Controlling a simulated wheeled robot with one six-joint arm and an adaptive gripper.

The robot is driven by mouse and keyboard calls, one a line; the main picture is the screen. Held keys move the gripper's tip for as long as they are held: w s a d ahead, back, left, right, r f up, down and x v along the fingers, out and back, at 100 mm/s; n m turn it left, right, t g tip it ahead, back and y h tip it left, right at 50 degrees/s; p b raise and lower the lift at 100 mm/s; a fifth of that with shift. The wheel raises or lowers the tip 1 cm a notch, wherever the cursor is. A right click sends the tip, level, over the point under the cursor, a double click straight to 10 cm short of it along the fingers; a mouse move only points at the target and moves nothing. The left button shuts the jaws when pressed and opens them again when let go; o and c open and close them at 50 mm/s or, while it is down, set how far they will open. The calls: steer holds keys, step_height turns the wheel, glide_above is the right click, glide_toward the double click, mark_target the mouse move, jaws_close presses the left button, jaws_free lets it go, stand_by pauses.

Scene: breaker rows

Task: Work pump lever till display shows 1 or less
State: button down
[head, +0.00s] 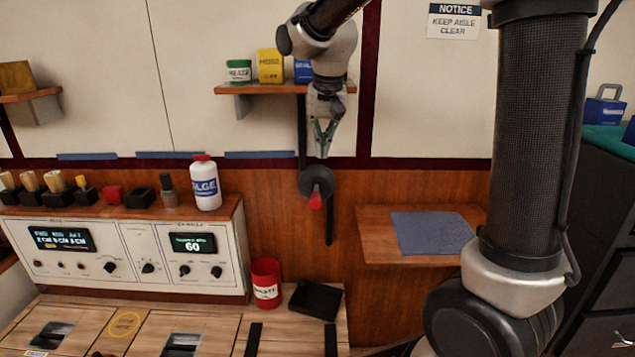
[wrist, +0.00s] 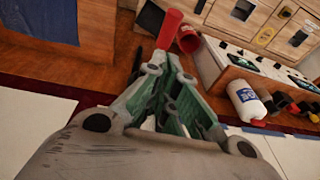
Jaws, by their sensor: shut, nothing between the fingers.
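The pump lever is a dark round hub with a red grip (head: 315,201) on the wooden wall panel. In the wrist view the red grip (wrist: 172,22) shows just beyond my fingertips. My gripper (head: 322,155) hangs pointing down just above the hub in the head view. It is shut and empty; green finger pads show in the wrist view (wrist: 165,62). I cannot tell whether the fingertips touch the lever. The green-lit display (head: 192,246) on the right part of the console reads 60.
A shelf (head: 255,89) with small containers is behind my arm. A white bottle (head: 205,185) stands on the console top. A red can (head: 266,284) and a black box (head: 315,300) are below the lever. A side ledge holds a blue cloth (head: 430,233).

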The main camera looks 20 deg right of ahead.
mark_target(317, 195)
steer(key=f, duration=0.6)
steer(key=a+f, duration=0.1)
steer(key=f, duration=0.2)
steer(key=shift+w+f, duration=0.3)
steer(key=shift+f, duration=0.15)
steer(key=shift+s+a+f, duration=0.15)
steer(key=shift+s+f, duration=0.3)
steer(key=shift+f, duration=0.35)
steer(key=f, duration=0.1)
steer(key=s+f, duration=0.1)
steer(key=f, duration=0.2)
steer(key=shift+s+a+f, duration=0.15)
steer(key=shift+a+f, duration=0.1)
steer(key=shift+f, duration=0.1)
steer(key=shift+s+f, duration=0.1)
steer(key=shift+f, duration=1.05)
